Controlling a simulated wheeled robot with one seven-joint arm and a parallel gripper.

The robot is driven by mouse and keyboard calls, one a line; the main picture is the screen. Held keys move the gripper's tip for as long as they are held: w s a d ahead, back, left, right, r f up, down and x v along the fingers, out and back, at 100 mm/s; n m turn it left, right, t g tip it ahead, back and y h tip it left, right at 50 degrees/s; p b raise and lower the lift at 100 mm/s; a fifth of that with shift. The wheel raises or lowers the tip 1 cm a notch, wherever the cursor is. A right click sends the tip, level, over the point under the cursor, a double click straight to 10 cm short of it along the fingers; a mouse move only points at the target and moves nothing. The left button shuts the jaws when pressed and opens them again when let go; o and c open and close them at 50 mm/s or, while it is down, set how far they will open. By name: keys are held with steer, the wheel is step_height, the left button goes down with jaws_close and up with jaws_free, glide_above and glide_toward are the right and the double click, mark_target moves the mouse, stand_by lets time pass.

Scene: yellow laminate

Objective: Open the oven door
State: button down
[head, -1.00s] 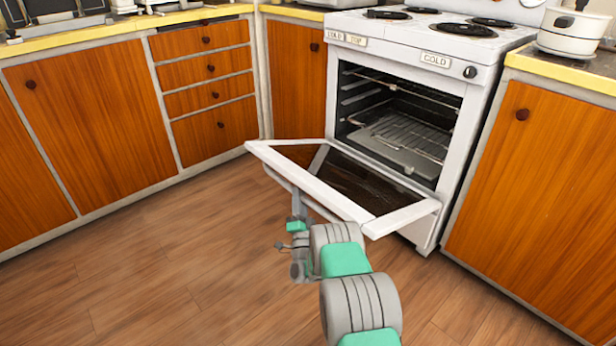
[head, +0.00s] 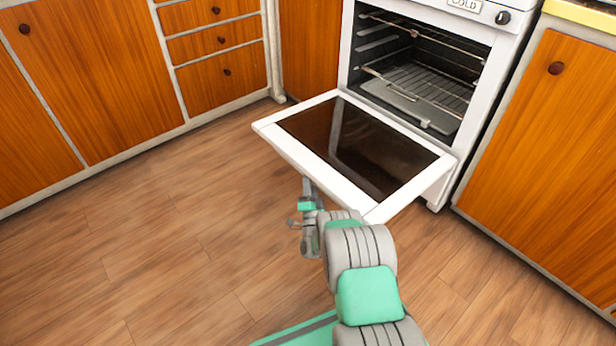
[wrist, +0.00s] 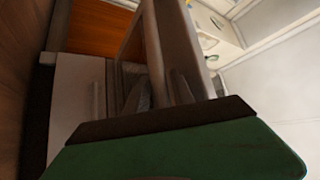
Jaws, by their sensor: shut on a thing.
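The oven (head: 483,60) is white, and its cavity with wire racks is in plain view. The oven door (head: 268,124) has a white frame and a dark glass pane. It is swung far down, close to level, in the head view. My gripper (head: 309,186) is at the door's front edge, near the middle. It is shut on the door handle, which is mostly hidden under the edge in the head view. In the wrist view the grey fingers (wrist: 160,92) are around a pale bar that looks like the handle.
Orange wooden cabinets (head: 95,75) with drawers stand to the left, and another cabinet (head: 545,170) stands right of the oven. The wooden floor (head: 170,245) in front is clear. My arm reaches up from the lower right.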

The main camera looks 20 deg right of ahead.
steer(key=c, duration=1.4)
jaws_free()
steer(key=shift+d+r, duration=0.25)
steer(key=shift+d, duration=0.05)
steer(key=shift+o, duration=0.2)
steer(key=shift+a+f, duration=0.1)
steer(key=shift+a, duration=0.1)
steer(key=shift+a, duration=0.15)
steer(key=p+v, duration=0.2)
steer(key=v, duration=0.5)
steer(key=shift+s+f, duration=0.2)
steer(key=shift+s, duration=0.1)
